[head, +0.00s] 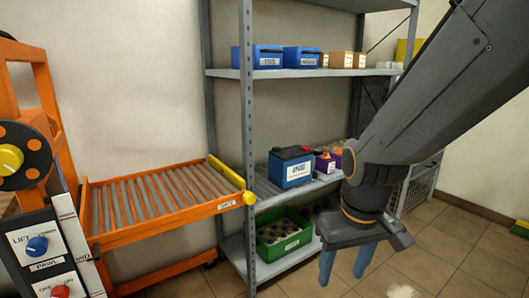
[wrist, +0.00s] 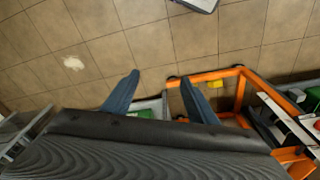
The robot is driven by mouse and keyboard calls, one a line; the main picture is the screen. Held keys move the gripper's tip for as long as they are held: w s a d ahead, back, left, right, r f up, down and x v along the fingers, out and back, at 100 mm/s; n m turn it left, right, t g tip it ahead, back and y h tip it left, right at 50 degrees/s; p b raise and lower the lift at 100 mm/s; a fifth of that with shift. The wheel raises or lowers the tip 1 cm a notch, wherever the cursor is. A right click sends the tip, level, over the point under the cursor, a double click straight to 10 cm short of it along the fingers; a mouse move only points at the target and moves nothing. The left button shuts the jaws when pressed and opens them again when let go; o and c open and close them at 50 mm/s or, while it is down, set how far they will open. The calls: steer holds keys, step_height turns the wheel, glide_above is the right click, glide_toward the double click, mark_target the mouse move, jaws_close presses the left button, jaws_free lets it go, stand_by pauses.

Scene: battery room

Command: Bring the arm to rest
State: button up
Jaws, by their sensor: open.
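My gripper (head: 343,265) hangs from my dark grey arm at the right of the head view, with its blue fingers pointing down. The fingers are apart and nothing is between them. It is in front of the shelf rack, over the tiled floor. In the wrist view my gripper (wrist: 160,100) shows two blue fingers spread wide, with floor tiles beyond them. My arm hides part of the rack's right side.
A grey shelf rack (head: 247,130) holds a blue battery (head: 290,168), blue bins (head: 262,57) and a green crate (head: 284,236). An orange roller cart (head: 165,232) stands left. A control panel (head: 45,255) is at the lower left. Tiled floor (head: 440,265) is open at right.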

steer(key=s+d+r+m+g+p, duration=0.1)
steer(key=s+r+p, duration=0.5)
steer(key=p, duration=0.6)
steer(key=d+r+m, duration=0.1)
steer(key=d, duration=0.1)
steer(key=shift+s+d+r+g, duration=0.25)
steer(key=shift+d+g, duration=0.05)
steer(key=shift+d, duration=0.05)
